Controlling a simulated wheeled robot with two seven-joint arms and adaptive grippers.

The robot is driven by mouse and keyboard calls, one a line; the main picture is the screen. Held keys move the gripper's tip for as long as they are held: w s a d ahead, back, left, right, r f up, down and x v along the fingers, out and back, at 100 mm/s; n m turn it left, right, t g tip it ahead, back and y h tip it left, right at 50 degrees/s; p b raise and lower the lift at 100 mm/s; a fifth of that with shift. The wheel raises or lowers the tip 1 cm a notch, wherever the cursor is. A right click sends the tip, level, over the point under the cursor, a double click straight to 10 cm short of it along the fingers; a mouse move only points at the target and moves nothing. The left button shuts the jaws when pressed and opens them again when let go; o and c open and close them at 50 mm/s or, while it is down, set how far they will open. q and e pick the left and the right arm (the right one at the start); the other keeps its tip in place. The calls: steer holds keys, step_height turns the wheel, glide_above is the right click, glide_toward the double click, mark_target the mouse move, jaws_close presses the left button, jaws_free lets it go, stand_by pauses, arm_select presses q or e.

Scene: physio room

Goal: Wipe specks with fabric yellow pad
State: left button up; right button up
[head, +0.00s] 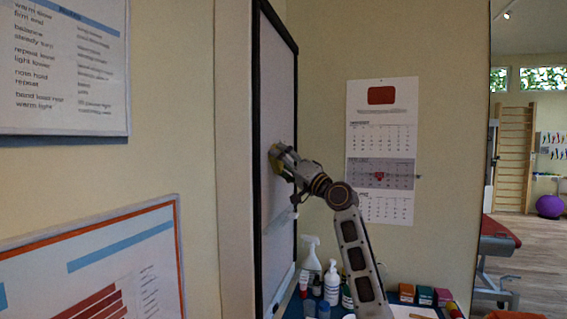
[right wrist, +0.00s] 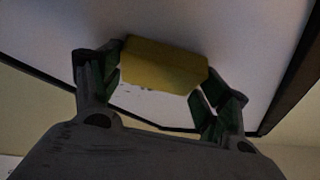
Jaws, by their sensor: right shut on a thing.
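The yellow fabric pad (right wrist: 163,66) is between the two fingers of my right gripper (right wrist: 160,78) in the right wrist view. My right gripper is shut on it and holds it at the whiteboard (right wrist: 235,40); I cannot tell if it touches. Small dark specks (right wrist: 147,90) show on the white surface just beside the pad. In the head view my right gripper (head: 282,158) reaches the dark-framed whiteboard (head: 278,110), seen at a steep angle, and a little of the pad (head: 274,152) shows. Specks are too small to see there. My left gripper is not in view.
Below the board, a spray bottle (head: 310,262), a pump bottle (head: 332,282) and small boxes (head: 425,294) stand on a blue surface. A calendar (head: 381,120) hangs on the wall behind my right arm. Framed posters (head: 65,65) hang at the left.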

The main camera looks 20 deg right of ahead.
mark_target(276, 160)
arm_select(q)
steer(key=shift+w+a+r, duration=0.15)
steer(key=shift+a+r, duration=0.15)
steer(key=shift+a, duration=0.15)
arm_select(e)
steer(key=shift+s+a, duration=0.5)
steer(key=shift+s, duration=0.25)
steer(key=shift+s+a, duration=0.5)
steer(key=shift+s, duration=0.2)
arm_select(q)
steer(key=shift+p, duration=0.35)
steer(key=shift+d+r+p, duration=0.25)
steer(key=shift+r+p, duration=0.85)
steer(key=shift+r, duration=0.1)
arm_select(e)
steer(key=shift+r, duration=1.5)
steer(key=shift+w, duration=0.15)
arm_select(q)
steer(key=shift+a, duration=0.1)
arm_select(e)
steer(key=shift+w+d+f, duration=0.1)
steer(key=shift+w+d, duration=0.45)
steer(key=shift+w, duration=0.2)
steer(key=shift+w+d, duration=0.55)
steer(key=shift+w, duration=0.15)
steer(key=shift+w, duration=0.1)
